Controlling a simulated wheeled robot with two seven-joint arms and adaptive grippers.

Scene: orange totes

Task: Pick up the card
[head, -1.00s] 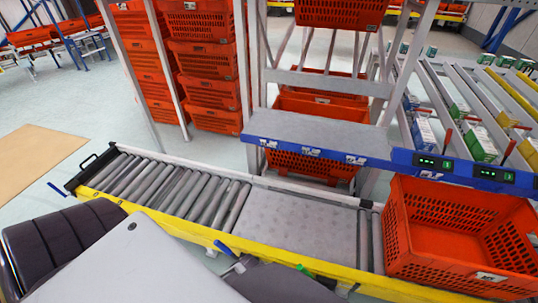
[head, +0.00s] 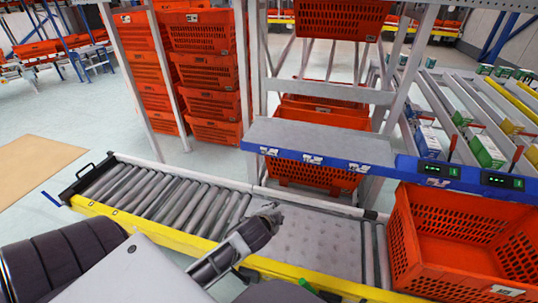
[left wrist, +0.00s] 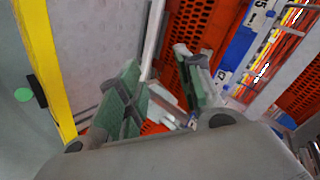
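I cannot make out a card in either view. My left gripper (head: 268,213) is raised over the conveyor, near the flat grey plate (head: 315,240). In the left wrist view its two green-padded fingers (left wrist: 156,62) stand apart with a gap between them. Nothing is clearly held there; small white and blue shapes show behind the gap, too unclear to name. My right gripper is in neither view.
The conveyor rollers (head: 165,200) run left of the plate, with a yellow rail (head: 150,226) in front. An empty orange tote (head: 465,240) stands at the right end. A grey shelf (head: 310,138) is above; boxes (head: 487,151) lie in the right rack.

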